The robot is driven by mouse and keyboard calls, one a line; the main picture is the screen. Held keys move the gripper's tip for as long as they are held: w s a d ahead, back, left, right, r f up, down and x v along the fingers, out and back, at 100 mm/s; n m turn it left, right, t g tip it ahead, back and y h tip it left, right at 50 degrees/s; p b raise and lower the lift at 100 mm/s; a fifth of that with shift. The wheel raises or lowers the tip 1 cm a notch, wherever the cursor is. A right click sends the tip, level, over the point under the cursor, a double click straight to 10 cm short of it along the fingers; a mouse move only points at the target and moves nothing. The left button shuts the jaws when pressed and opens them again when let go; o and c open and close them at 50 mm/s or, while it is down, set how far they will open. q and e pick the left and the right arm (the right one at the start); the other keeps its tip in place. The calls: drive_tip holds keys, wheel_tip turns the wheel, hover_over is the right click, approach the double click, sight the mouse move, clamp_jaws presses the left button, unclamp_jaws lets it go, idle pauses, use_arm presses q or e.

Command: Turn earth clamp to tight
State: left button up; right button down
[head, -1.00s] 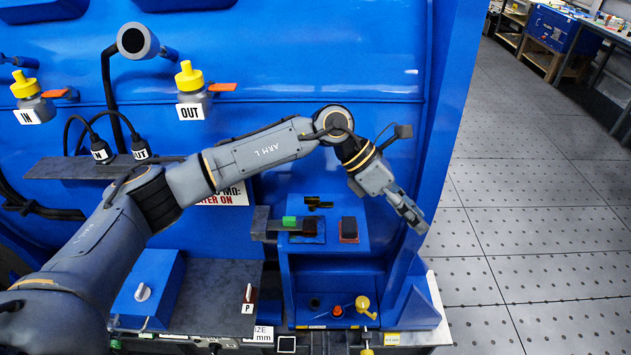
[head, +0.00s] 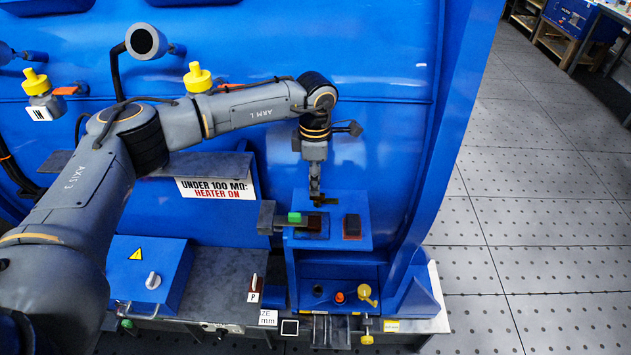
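A dark brass-coloured fitting (head: 327,203), which looks like the earth clamp, sits at the back of the blue stand's top. I see no readable label on it. My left gripper (head: 315,194) points down right at this fitting, overlapping its left part. I cannot tell whether the fingers touch it, or whether they are open or shut. The fingers and arm hide part of the fitting. My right gripper is not in view.
A yellow knob (head: 365,291) and a red button (head: 339,297) are lower down. Open floor (head: 530,250) lies to the right.

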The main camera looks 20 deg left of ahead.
sight(324, 200)
use_arm(q)
drive_tip(key=shift+d+f+p, duration=0.1)
drive_tip(key=shift+f+p, duration=0.4)
drive_tip(key=shift+f, duration=1.35)
clamp_jaws()
